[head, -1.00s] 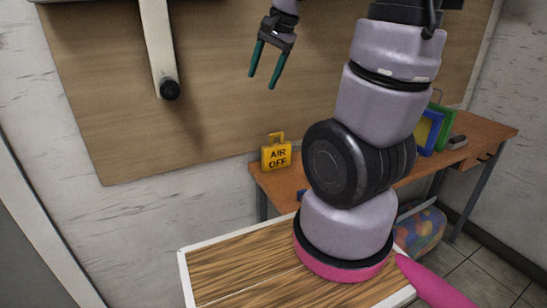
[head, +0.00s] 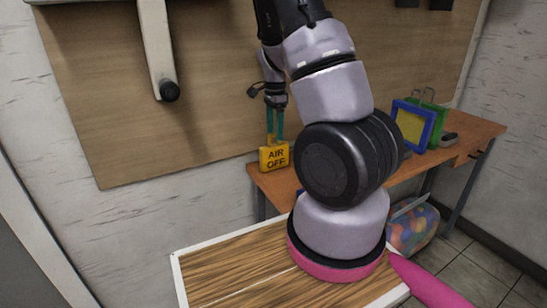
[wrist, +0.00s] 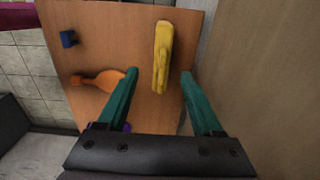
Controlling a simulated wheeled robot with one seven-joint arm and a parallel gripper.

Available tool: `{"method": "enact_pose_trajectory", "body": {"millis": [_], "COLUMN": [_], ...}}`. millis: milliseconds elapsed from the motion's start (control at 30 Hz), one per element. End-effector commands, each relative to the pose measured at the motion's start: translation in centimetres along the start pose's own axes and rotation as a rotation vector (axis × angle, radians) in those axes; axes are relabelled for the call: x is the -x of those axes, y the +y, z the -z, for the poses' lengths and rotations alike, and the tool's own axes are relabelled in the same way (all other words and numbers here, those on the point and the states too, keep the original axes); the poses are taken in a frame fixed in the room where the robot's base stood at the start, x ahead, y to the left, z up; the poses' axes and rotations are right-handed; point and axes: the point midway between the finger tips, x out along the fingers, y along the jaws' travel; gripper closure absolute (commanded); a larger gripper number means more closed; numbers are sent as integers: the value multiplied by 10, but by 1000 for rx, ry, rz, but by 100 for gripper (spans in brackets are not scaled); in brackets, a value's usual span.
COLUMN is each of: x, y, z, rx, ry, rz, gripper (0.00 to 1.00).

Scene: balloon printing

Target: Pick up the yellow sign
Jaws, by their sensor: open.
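The yellow sign (head: 274,158) reads "AIR OFF" and stands upright on the left end of the wooden table. In the head view my gripper (head: 274,139) points down right above the sign, its green fingers overlapping the sign's handle. In the wrist view the sign (wrist: 162,58) is seen from above as a narrow yellow bar, ahead of the space between the fingertips. My gripper (wrist: 158,75) is open and empty there. I cannot tell whether a finger touches the sign.
An orange balloon-like thing (wrist: 103,80) and a small blue block (wrist: 68,39) lie on the table (wrist: 110,25). Blue and green framed items (head: 415,124) stand at its right part. A brown board (head: 120,110) rises close behind the sign.

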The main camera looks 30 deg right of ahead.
Motion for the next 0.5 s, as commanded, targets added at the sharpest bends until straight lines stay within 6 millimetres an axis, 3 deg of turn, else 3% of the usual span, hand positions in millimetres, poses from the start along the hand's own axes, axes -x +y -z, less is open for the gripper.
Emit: {"method": "enact_pose_trajectory", "body": {"millis": [200,500], "x": [-35,-64], "y": [1,0], "z": [0,0], "rx": [0,-1], "ry": [-2,-2], "rz": [-3,-4], "gripper": [32,32]}}
